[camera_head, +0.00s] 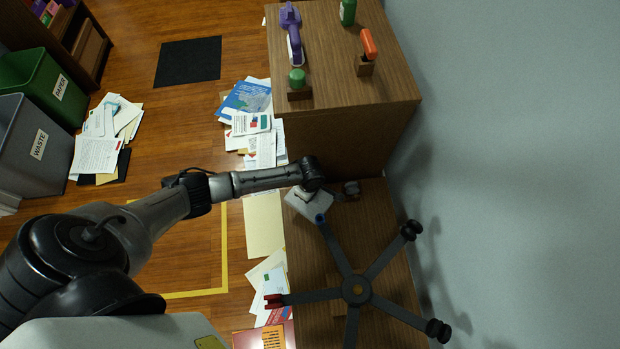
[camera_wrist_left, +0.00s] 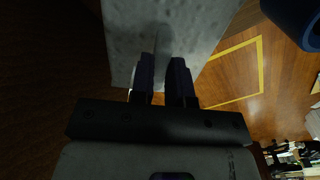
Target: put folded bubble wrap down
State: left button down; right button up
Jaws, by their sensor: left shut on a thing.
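The folded bubble wrap (camera_head: 309,204) is a pale grey, flat piece over the lower wooden surface (camera_head: 390,262) in the head view. In the left wrist view the bubble wrap (camera_wrist_left: 190,32) fills the top middle as a dimpled grey sheet. My left gripper (camera_wrist_left: 165,72) is shut on its near edge with both dark fingers. In the head view the wrist hides the fingers. I cannot tell whether the wrap touches the surface below. My right gripper is not in view.
A five-armed dark stand (camera_head: 356,290) with coloured tips is close below the wrap; its blue tip (camera_wrist_left: 296,22) is near. The taller wooden cabinet (camera_head: 345,95) rises behind. Papers (camera_head: 264,232) litter the floor to the left. A grey wall (camera_head: 500,150) bounds the right.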

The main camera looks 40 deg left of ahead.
pick_arm(q)
jog(key=shift+w+a+f+b, duration=0.1)
jog(key=shift+f+b, duration=0.3)
jog(key=shift+f, duration=0.2)
jog(key=shift+w+a+f+b, duration=0.1)
jog(key=shift+f+b, duration=0.25)
jog(key=shift+f, duration=0.25)
jog(key=shift+s+d+f, duration=0.3)
jog(key=shift+f, duration=0.15)
jog(key=f+b, duration=0.3)
jog(key=shift+w+a+f+b, duration=0.15)
jog(key=shift+w+f+b, duration=0.05)
jog(key=shift+f+b, duration=0.3)
jog(key=shift+b, duration=0.3)
jog(key=shift+w+r, duration=0.1)
jog(key=shift+r, duration=0.05)
jog(key=c, duration=1.6)
grip_release()
jog(key=o, duration=0.5)
